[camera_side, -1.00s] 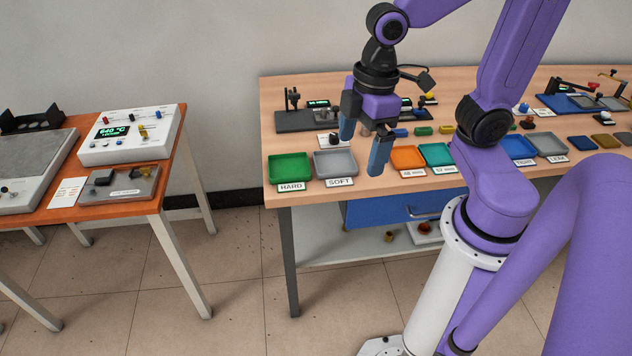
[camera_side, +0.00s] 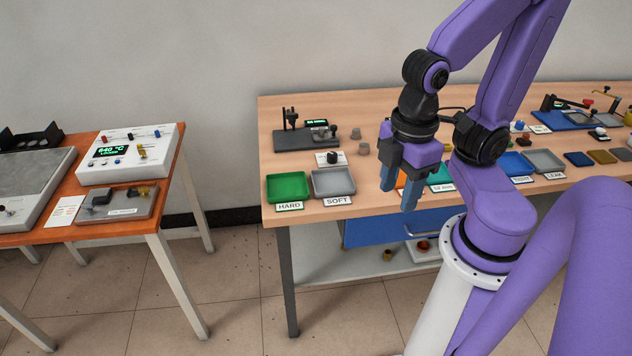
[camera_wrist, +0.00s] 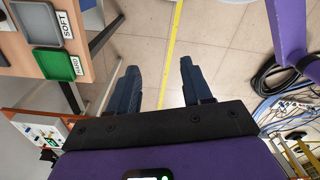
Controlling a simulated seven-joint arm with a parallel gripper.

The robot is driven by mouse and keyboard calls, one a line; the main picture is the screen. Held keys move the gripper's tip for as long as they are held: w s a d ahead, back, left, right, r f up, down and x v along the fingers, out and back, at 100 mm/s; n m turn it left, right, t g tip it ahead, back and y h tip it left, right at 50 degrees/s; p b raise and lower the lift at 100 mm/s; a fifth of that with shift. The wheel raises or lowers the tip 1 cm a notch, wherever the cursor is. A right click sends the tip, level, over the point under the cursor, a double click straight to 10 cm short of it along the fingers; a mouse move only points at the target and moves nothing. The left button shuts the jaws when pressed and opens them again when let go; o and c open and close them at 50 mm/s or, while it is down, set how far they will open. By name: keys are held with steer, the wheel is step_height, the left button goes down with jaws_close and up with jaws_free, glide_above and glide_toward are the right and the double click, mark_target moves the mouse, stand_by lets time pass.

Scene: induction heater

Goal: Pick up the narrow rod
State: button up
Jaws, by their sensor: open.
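My gripper (camera_side: 399,194) hangs fingers down with its blue fingers apart and nothing between them. It is in front of the right-hand bench (camera_side: 380,112) in the side view, over or near its front edge. In the wrist view my gripper (camera_wrist: 158,74) is open, with only tiled floor and a yellow line seen between and beyond the fingers. I cannot pick out the narrow rod for certain in either view. My arm and gripper hide part of the bench's middle.
A green tray (camera_side: 288,187) labelled HARD and a grey tray (camera_side: 334,182) labelled SOFT sit at the bench's front left. Two small grey pieces (camera_side: 356,133) stand behind them, near a dark fixture (camera_side: 306,137). A heater panel (camera_side: 125,150) stands on the separate orange table (camera_side: 172,165).

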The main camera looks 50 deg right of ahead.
steer(key=shift+c, duration=1.2)
